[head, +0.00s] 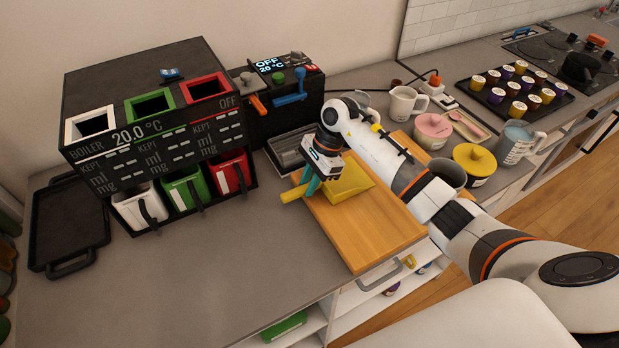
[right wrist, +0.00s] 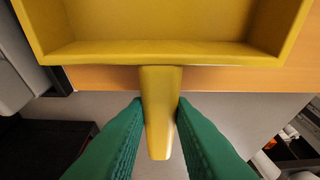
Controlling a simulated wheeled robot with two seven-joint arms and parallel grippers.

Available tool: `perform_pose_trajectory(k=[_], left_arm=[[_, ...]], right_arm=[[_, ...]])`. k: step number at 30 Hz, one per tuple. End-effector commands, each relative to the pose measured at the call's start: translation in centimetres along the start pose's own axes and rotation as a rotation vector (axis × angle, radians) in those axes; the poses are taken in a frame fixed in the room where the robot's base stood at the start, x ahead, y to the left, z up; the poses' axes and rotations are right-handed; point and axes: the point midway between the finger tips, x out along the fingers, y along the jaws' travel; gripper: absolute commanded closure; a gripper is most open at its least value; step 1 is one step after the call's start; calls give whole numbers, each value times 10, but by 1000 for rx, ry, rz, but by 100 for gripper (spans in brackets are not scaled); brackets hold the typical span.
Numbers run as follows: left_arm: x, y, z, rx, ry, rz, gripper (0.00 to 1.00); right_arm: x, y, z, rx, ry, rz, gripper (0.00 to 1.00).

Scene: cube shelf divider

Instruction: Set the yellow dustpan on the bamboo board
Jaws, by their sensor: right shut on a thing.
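The yellow dustpan (head: 351,182) is over the back part of the bamboo board (head: 362,232). Its handle (head: 291,194) points left, past the board's left edge. My right gripper (head: 312,184) is shut on the handle. In the right wrist view the teal fingertips (right wrist: 160,108) press both sides of the handle, and the dustpan's open tray (right wrist: 160,22) lies beyond them. A strip of the board (right wrist: 225,78) shows under the tray. I cannot tell whether the dustpan touches the board. My left gripper is not in view.
The black boiler (head: 150,110) with white, green and red bins stands left of the board. A black tray (head: 70,225) lies at far left. Mugs (head: 405,103) and lidded pots (head: 474,163) stand behind and right. The counter in front of the boiler is clear.

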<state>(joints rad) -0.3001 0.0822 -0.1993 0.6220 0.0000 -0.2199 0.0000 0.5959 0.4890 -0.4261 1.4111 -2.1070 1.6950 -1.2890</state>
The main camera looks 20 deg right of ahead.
Motion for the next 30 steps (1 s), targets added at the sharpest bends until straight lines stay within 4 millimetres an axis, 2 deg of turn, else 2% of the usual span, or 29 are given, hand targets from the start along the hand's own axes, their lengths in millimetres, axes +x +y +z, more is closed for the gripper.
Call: perform_pose_trajectory(k=[9,10,14,26,30], left_arm=[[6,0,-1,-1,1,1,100],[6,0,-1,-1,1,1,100],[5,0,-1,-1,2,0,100],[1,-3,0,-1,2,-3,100],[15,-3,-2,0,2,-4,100]], right_arm=[[3,1,2,-1,-1,3,100],[3,0,2,0,0,2,77],[2,0,1,0,0,1,57],[-4,1,0,-1,0,2,57],[-26,1,3,-2,-5,6,57]])
